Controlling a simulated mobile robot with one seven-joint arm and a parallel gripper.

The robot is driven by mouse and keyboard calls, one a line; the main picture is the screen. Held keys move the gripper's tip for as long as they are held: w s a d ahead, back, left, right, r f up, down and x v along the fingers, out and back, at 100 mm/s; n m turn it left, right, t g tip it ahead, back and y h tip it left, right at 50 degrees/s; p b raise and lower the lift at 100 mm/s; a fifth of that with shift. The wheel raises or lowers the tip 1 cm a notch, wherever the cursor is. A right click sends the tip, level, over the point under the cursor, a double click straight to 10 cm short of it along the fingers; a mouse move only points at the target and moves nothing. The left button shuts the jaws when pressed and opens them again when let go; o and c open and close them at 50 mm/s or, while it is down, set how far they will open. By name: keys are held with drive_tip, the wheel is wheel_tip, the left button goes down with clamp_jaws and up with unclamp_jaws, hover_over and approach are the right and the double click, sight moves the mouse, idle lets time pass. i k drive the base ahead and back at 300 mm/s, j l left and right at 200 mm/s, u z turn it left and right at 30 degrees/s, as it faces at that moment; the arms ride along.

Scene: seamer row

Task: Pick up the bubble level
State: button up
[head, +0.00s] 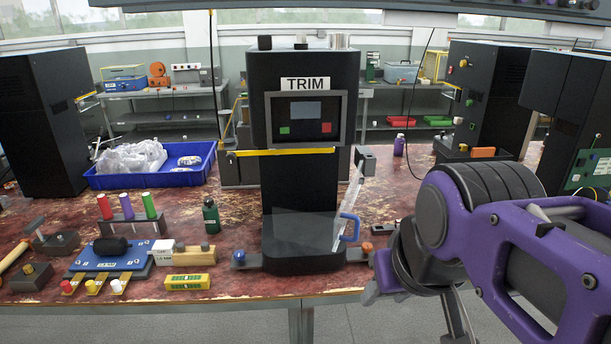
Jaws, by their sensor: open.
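The bubble level (187,281) is a small yellow block with green vial windows. It lies flat near the front edge of the red-brown worktable (225,275), at the left of the head view. Its top and front are clear to see and nothing covers it. My purple and black arm fills the lower right of the view, well to the right of the level and apart from it. I cannot make out my gripper's fingertips in this view.
A black TRIM machine (305,130) stands to the right. A green bottle (211,216) and a blue tray (150,178) are farther back.

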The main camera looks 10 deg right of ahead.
sight(185, 281)
drive_tip(key=k+j+u, duration=0.1)
drive_tip(key=u, duration=0.9)
